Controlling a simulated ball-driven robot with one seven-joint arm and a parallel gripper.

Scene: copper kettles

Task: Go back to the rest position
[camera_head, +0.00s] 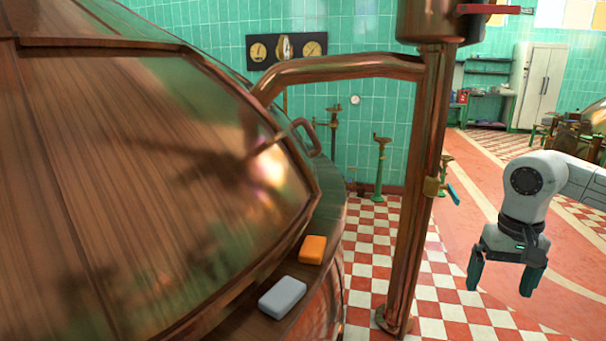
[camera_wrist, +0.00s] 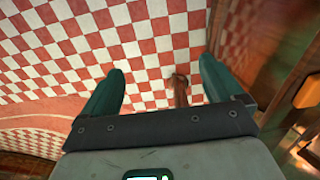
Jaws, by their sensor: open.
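My gripper (camera_head: 503,281) hangs at the right of the head view, fingers pointing down, open and empty. In the wrist view my gripper (camera_wrist: 157,88) shows its two dark green fingers spread apart, with only the checkered floor and a copper pipe foot seen between them. It is clear of the large copper kettle (camera_head: 120,150) and to the right of the copper pipe (camera_head: 413,210).
A grey block (camera_head: 283,297) and an orange block (camera_head: 312,249) lie on the kettle's ledge; the orange block (camera_wrist: 308,92) also shows in the wrist view. Green valve posts (camera_head: 380,170) stand by the tiled wall. The red-and-white floor (camera_head: 455,290) around my gripper looks free.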

